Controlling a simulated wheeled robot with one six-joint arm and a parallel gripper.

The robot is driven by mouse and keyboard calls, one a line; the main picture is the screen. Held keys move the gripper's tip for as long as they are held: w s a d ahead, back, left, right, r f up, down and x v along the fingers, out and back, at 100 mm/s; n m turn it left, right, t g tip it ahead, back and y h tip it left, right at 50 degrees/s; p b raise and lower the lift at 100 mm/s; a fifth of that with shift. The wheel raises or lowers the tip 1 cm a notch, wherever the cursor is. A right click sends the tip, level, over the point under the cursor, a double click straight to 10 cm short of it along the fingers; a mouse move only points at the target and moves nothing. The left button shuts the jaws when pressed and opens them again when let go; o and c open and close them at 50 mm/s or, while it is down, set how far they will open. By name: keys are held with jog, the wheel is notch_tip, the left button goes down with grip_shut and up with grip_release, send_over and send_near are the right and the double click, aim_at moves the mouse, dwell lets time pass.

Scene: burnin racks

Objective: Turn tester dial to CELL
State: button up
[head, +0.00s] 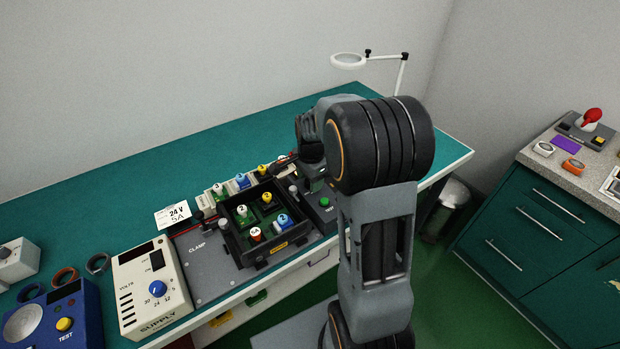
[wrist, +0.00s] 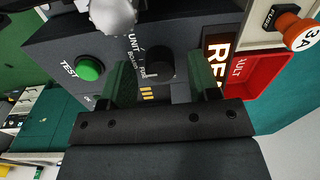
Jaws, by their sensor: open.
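The tester (wrist: 75,45) is a dark grey box with a green TEST button (wrist: 89,68) and a black dial (wrist: 160,65). I cannot tell which mark the dial points to. My gripper (wrist: 162,74) is open, with one green finger on each side of the dial and a gap visible around it. In the head view the tester (head: 326,216) is partly behind my arm, which hides the dial and most of the gripper.
A rounded silver knob (wrist: 113,14) rises close to the left finger. A red tray (wrist: 262,78) and an orange-capped part marked 3A (wrist: 292,30) are at the right. In the head view a black tray (head: 240,262) of capped parts and the supply (head: 150,285) stand left of the tester.

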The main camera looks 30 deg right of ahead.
jog(key=shift+f, duration=0.1)
jog(key=shift+c, duration=0.3)
jog(key=c, duration=0.9)
jog(key=shift+o, duration=0.2)
jog(key=n, duration=0.7)
jog(key=shift+n, duration=0.3)
jog(key=n, duration=0.4)
jog(key=shift+b, duration=0.4)
jog(key=shift+w+n+g, duration=0.1)
jog(key=shift+n+g, duration=0.2)
jog(key=shift+n, duration=1.8)
